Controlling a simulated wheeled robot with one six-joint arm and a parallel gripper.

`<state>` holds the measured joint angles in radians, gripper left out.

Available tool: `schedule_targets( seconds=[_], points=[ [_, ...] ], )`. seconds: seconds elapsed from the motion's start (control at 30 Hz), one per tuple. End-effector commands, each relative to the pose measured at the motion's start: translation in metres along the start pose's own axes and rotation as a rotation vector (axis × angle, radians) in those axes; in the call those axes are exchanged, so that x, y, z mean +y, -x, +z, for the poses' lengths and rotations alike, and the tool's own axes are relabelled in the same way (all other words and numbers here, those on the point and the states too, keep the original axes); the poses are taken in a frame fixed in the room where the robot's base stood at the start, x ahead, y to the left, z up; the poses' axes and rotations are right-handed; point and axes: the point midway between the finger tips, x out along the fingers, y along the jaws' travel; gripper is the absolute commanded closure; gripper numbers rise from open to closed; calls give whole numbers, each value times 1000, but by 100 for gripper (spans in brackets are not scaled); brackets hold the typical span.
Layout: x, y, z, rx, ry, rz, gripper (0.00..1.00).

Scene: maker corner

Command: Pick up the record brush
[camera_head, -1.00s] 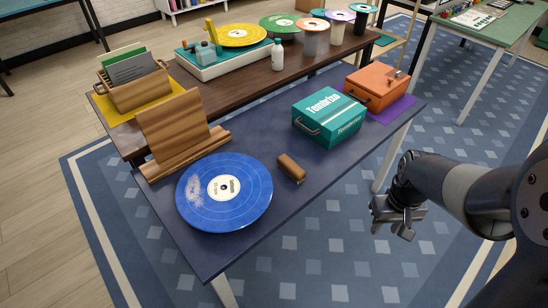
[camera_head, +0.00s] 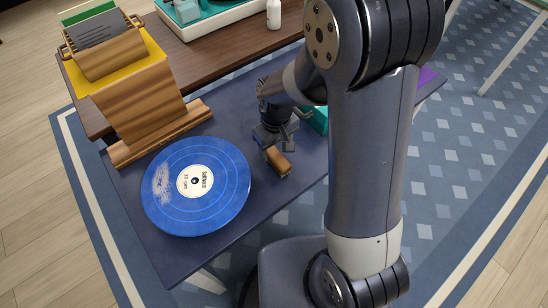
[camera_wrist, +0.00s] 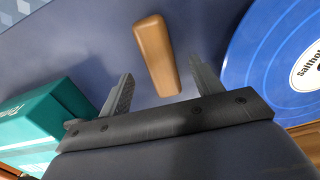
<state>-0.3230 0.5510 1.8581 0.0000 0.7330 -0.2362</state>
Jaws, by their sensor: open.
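The record brush (camera_head: 279,161) is a small wooden block with rounded ends. It lies on the dark blue table to the right of the blue record. My gripper (camera_head: 271,142) is above it, pointing down. In the wrist view the brush (camera_wrist: 157,56) lies ahead of and between the two fingers of my gripper (camera_wrist: 165,88). The fingers are apart and do not appear to touch the brush. Part of the brush is hidden behind my gripper in the head view.
The blue record (camera_head: 196,186) lies flat close to the left of my gripper; it also shows in the wrist view (camera_wrist: 262,60). A teal box (camera_head: 316,121) stands close on the other side. A wooden stand (camera_head: 140,103) is at the table's back left. Bare table lies in front.

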Motion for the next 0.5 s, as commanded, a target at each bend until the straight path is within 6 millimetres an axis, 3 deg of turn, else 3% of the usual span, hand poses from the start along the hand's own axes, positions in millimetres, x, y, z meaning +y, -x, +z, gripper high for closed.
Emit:
schedule_targets(
  seconds=[0.5],
  points=[
    [-1,-52,-3,-1,0,0,38]
  ],
)
